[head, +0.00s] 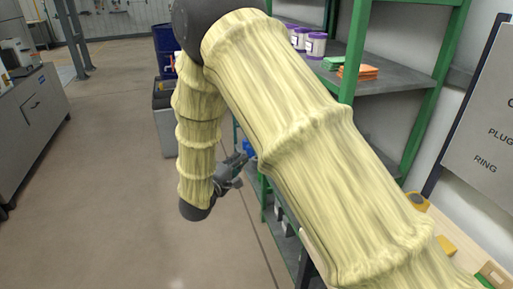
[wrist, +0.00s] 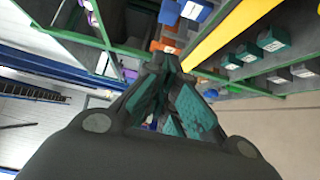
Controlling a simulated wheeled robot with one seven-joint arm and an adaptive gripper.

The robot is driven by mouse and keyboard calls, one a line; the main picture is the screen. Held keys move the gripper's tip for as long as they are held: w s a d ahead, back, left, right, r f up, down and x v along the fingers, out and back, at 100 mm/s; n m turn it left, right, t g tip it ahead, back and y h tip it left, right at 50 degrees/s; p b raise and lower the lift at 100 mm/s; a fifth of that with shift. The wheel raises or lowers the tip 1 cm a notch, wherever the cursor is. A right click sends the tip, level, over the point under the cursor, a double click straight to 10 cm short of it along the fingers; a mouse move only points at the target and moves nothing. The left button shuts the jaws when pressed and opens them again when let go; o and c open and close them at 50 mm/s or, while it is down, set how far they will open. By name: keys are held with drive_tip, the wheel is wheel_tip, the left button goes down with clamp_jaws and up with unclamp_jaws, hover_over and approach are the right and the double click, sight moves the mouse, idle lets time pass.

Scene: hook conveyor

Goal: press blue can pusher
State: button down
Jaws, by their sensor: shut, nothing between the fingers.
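My gripper (head: 236,165) is at the middle of the head view, beside the green shelf rack, with its fingers pointing up and to the right. In the wrist view my gripper (wrist: 165,64) has its dark fingers together and empty. A small blue object (head: 249,149) shows just behind the fingertips in the head view, partly hidden by my arm. I cannot tell whether it is the blue can pusher. No pusher can be made out clearly in either view.
The green shelf rack (head: 357,48) holds purple-lidded tubs (head: 315,44) and orange cloths (head: 358,72). A blue drum (head: 166,45) stands behind a grey bin (head: 163,120). In the wrist view, teal boxes (wrist: 272,38) line a shelf. Floor at left is clear.

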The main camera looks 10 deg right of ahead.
drive_tip(key=s+d+p+x, duration=0.1)
drive_tip(key=p+x, duration=0.3)
drive_tip(key=x, duration=0.8)
drive_tip(key=shift+d+p, duration=0.35)
drive_tip(key=shift+d, duration=0.45)
drive_tip(key=shift+s, duration=0.15)
